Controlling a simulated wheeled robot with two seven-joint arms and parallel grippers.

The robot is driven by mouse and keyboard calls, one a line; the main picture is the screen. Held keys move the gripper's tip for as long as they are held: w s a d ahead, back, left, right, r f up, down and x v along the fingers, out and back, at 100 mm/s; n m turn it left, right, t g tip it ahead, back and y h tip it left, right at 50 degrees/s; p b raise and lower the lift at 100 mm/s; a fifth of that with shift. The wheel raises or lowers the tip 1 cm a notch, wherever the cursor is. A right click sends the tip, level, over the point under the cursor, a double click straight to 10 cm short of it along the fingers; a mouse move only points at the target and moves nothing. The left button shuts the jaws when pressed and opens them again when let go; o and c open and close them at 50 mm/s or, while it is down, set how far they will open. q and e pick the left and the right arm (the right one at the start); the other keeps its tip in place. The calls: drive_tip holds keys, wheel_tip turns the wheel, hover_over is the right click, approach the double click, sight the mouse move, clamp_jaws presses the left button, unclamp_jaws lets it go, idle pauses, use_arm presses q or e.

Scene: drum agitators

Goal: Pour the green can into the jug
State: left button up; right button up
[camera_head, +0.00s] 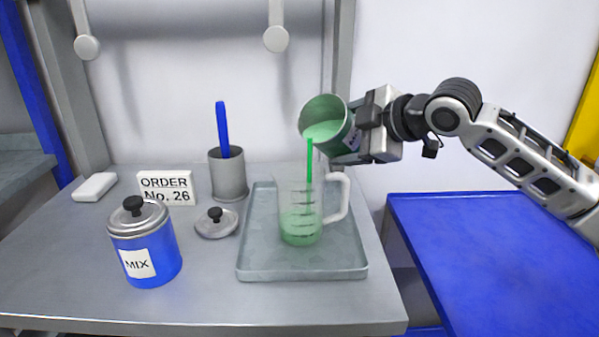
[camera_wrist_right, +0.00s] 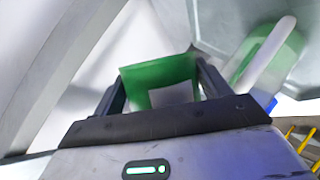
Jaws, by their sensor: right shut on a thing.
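The green can (camera_head: 338,138) is tilted to the left above the jug, and a green stream runs from its lip down into the jug. My right gripper (camera_head: 355,130) is shut on the can's side. In the right wrist view the can (camera_wrist_right: 160,77) sits between the two fingers of the gripper (camera_wrist_right: 160,90). The clear jug (camera_head: 300,205) stands upright on a grey tray (camera_head: 260,262), handle to the right, with green liquid in its lower part. It also shows blurred in the right wrist view (camera_wrist_right: 265,55). My left gripper is not in view.
A blue lidded MIX can (camera_head: 155,255), a loose grey lid (camera_head: 215,229), an ORDER No. 26 sign (camera_head: 167,188), a white block (camera_head: 94,187) and a grey cup (camera_head: 229,178) with a blue-handled tool stand left of the tray. A blue surface (camera_head: 480,250) lies to the right.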

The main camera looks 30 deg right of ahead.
use_arm(q)
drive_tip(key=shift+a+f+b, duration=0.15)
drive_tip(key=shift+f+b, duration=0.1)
drive_tip(key=shift+b, duration=0.5)
idle(0.3)
